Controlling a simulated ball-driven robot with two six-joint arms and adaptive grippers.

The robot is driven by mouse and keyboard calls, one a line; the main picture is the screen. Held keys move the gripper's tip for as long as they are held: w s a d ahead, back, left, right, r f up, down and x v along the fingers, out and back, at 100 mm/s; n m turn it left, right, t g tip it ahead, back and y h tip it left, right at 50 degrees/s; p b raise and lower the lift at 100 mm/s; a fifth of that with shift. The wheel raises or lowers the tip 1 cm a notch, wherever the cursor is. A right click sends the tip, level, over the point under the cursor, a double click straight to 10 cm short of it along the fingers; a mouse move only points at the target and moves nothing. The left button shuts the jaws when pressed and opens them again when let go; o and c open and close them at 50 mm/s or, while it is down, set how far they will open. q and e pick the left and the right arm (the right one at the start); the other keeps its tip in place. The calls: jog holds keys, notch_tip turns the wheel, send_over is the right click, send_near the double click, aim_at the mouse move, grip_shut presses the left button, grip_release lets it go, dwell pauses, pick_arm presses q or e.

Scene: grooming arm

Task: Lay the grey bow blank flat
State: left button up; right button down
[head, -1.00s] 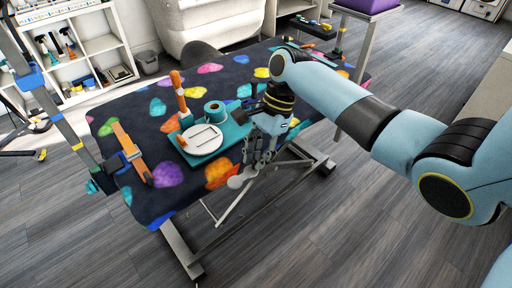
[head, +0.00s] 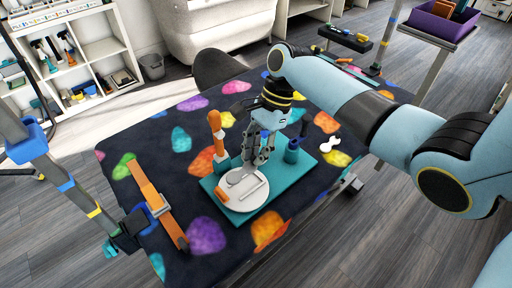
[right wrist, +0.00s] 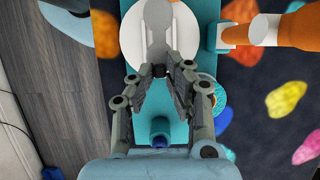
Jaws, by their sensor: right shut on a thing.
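My right gripper (head: 257,155) is shut on the grey bow blank (head: 234,177). The blank also shows between the fingertips of the right gripper (right wrist: 159,72) in the right wrist view (right wrist: 158,28), its rounded end pointing away from the fingers. It is over the round white plate (head: 246,203), which also shows in the right wrist view (right wrist: 131,45). I cannot tell whether the blank touches the plate. The plate sits on the teal tray (head: 218,190) and bears a thin dark outline. The fingers hide part of the blank. My left gripper is not in view.
An orange upright (head: 215,125) stands at the tray's back left. A teal, blue-topped cylinder (head: 292,153) stands at its right. A white bone-shaped piece (head: 330,143) lies right of the tray. An orange strap (head: 150,190) with a clamp lies left. Some patterned tabletop is clear.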

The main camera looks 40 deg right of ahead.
aim_at(251, 182)
jog(key=shift+s, duration=0.1)
jog(key=shift+r+p, duration=0.15)
jog(key=shift+p, duration=0.2)
jog(key=shift+f, duration=0.55)
notch_tip(251, 182, down, 3)
jog(key=shift+r+b, duration=0.1)
jog(key=shift+b, duration=0.65)
jog(key=shift+f+b, duration=0.35)
jog(key=shift+f, duration=0.4)
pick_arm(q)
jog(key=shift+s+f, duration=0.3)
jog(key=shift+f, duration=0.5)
pick_arm(e)
jog(key=shift+f, duration=0.15)
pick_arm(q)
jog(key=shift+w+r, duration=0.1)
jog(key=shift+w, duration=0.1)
pick_arm(e)
jog(key=shift+f, duration=0.2)
jog(key=c, duration=1.2)
grip_release()
